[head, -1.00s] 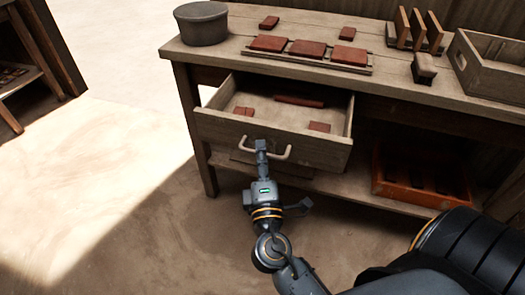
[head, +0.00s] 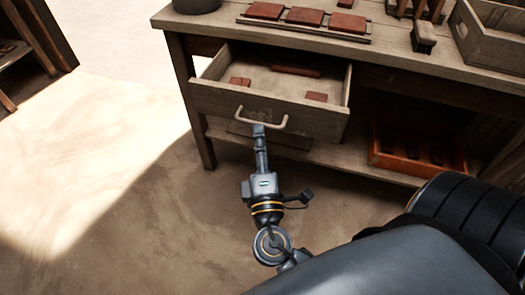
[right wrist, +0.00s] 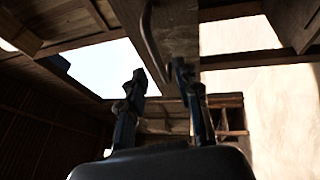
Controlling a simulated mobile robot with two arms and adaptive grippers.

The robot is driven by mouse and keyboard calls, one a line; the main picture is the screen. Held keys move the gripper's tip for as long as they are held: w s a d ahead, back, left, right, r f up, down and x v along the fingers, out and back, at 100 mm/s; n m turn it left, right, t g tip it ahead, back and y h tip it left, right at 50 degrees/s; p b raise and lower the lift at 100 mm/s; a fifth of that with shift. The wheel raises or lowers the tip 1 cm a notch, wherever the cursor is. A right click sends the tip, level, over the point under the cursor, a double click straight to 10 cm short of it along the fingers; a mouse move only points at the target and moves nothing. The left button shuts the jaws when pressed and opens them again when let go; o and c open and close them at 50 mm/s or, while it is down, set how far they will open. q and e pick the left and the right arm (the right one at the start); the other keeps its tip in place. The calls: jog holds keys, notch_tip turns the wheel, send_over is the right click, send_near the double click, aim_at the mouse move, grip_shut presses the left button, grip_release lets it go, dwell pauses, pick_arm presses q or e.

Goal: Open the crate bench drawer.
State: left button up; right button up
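The drawer (head: 218,100) of the wooden bench stands pulled out, its inside showing, with several reddish tiles in it. Its pale curved handle (head: 271,125) is on the front panel, and it also shows in the right wrist view (right wrist: 150,42). My right gripper (head: 258,129) is just in front of the handle's lower bar and overlaps it in the head view. In the right wrist view its two fingers (right wrist: 160,80) are spread with nothing between them, and the handle lies beyond the tips. My left gripper is not in view.
The bench top (head: 215,22) carries a tray of red tiles (head: 303,16), a wooden crate (head: 485,40) and a grey round container (head: 196,5). An orange crate (head: 415,165) sits on the lower shelf. The floor to the left is clear.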

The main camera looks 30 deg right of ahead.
jog(key=v, duration=0.7)
jog(key=shift+s, duration=0.1)
